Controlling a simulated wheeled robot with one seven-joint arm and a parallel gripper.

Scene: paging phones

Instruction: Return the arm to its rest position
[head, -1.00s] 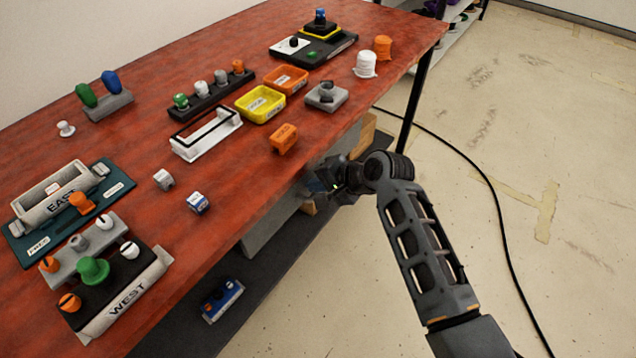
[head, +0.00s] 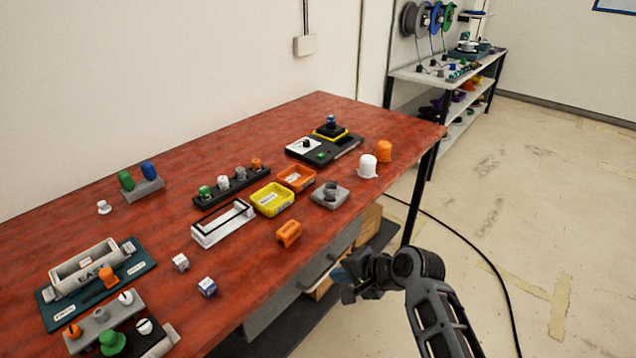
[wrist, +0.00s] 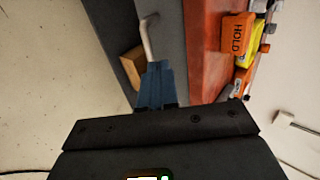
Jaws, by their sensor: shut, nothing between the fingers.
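My gripper (head: 350,278) hangs off the front edge of the red table in the head view, below the tabletop and beside the grey drawer front. My arm is folded, with its forearm running down to the bottom right. In the wrist view the blue fingers of my gripper (wrist: 156,88) are together, with nothing between them. They point along the grey drawer front (wrist: 183,80) and its pale handle (wrist: 147,38). The fingertips look apart from both.
The red table (head: 150,242) holds an orange holder (head: 288,234), yellow tray (head: 271,198), white frame (head: 222,224) and several knobs. A dark lower shelf (head: 270,338) and wooden block (head: 371,217) sit underneath. Open floor (head: 500,250) lies right, crossed by a black cable (head: 478,258).

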